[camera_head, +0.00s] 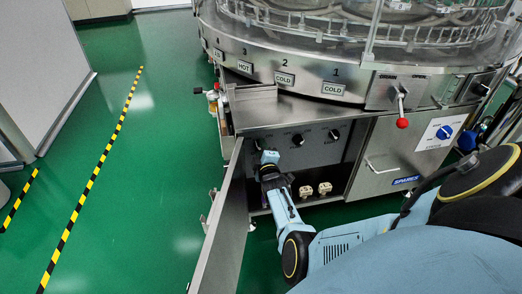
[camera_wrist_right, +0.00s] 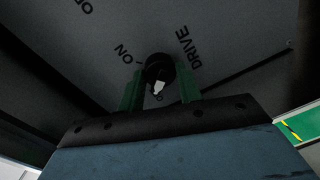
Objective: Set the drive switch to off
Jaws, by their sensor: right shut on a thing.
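The drive switch (camera_wrist_right: 158,68) is a round black knob on a grey panel, with the words DRIVE and ON printed beside it in the right wrist view. A white mark on the knob faces toward the gripper's palm, away from the ON label. Lettering on that side is mostly hidden. My right gripper (camera_wrist_right: 159,88) has its two green fingers on either side of the knob, shut on it. In the head view, my right gripper (camera_head: 268,157) is at the leftmost knob of the panel and partly covers it. My left gripper is not in view.
Two more black knobs (camera_head: 298,139) (camera_head: 334,134) sit to the right on the panel. An open cabinet door (camera_head: 222,222) stands close left of my right arm. A red-tipped lever (camera_head: 402,122) and a blue dial (camera_head: 444,132) are further right.

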